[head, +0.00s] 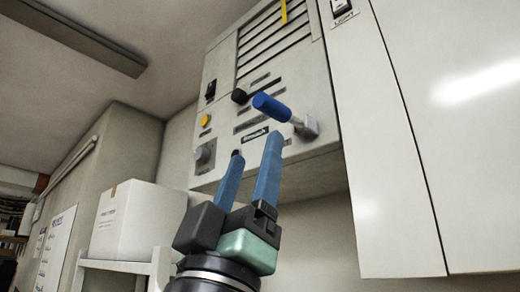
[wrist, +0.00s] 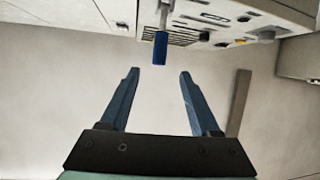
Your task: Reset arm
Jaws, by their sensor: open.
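My gripper (head: 254,160) is raised in front of a grey wall-mounted control panel (head: 222,120) in the head view. Its two blue fingers are apart and empty, and they also show spread in the wrist view (wrist: 157,72). A blue-handled lever (head: 272,107) sticks out from the panel's lower right. In the head view the handle is just above my right fingertip. In the wrist view the blue handle (wrist: 160,48) lies beyond and between the fingertips, with a visible gap to them.
The panel also carries a yellow button (head: 205,120), a grey knob (head: 204,155), a black switch (head: 210,90) and a black knob (head: 239,96). A white cabinet (head: 400,130) stands close at the right. A white box (head: 135,220) sits on a shelf (head: 120,266) at the left.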

